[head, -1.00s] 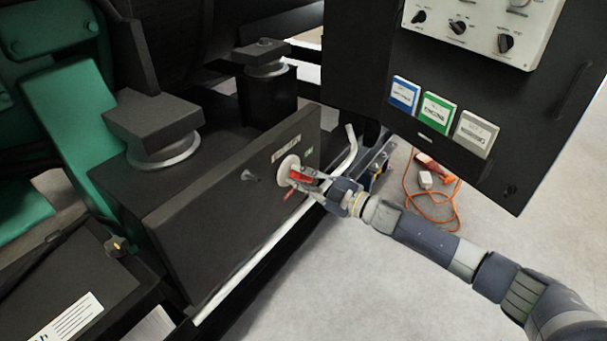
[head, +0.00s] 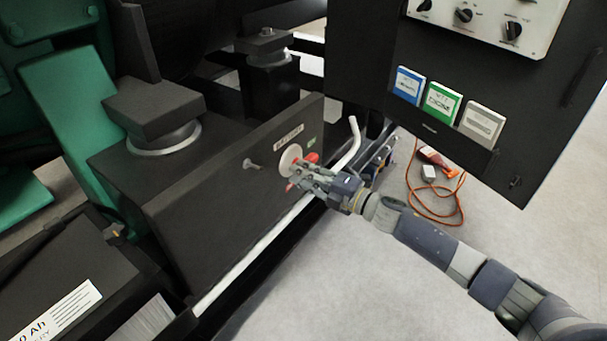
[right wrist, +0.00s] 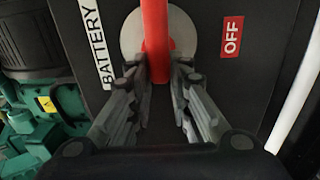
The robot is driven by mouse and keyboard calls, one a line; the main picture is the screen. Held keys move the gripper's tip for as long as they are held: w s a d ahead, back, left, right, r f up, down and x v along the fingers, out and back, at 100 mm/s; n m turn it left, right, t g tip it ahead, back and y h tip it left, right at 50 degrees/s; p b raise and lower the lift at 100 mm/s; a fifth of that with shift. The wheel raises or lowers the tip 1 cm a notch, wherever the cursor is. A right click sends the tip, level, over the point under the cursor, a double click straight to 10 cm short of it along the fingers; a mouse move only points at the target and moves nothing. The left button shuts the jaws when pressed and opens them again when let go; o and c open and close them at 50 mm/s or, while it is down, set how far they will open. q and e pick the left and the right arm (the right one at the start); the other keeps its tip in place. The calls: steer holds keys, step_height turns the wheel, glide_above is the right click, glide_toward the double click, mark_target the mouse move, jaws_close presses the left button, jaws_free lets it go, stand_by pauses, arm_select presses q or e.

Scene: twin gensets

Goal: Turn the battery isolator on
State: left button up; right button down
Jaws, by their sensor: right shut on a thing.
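The battery isolator has a red handle (head: 311,157) on a round pale plate (head: 290,159), set in the dark side panel of the near genset. A "BATTERY" label (right wrist: 88,45) and a red "OFF" label (right wrist: 231,37) flank the plate in the right wrist view. A small green label (head: 312,141) sits up and right of the plate in the head view. My right gripper (head: 302,176) is shut on the red handle (right wrist: 156,40), one finger on each side. The fingers partly hide the handle in the head view. My left gripper is out of view.
A dark control cabinet with blue (head: 408,86), green (head: 438,103) and white (head: 482,125) tags hangs above my right arm.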

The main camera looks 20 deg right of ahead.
steer(key=shift+f, duration=0.15)
stand_by(0.3)
steer(key=c, duration=1.5)
jaws_free()
steer(key=v, duration=1.2)
